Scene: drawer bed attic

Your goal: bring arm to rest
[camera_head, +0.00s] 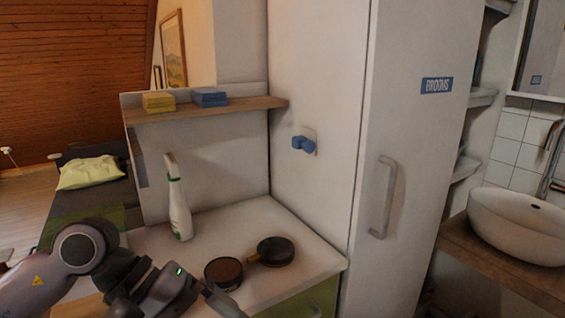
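My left arm comes in from the lower left, bent over the front left part of the white counter (300,232). My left gripper (222,300) is at the bottom edge of the view, low in front of the counter's round dark items. It is partly cut off, and I cannot tell whether its fingers are open or shut. I see nothing clearly held in it. My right arm and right gripper are not in view.
A shelf (230,106) holds yellow and blue sponges. A tall "BROOMS" cabinet (405,120) stands right, beside a basin (520,225).

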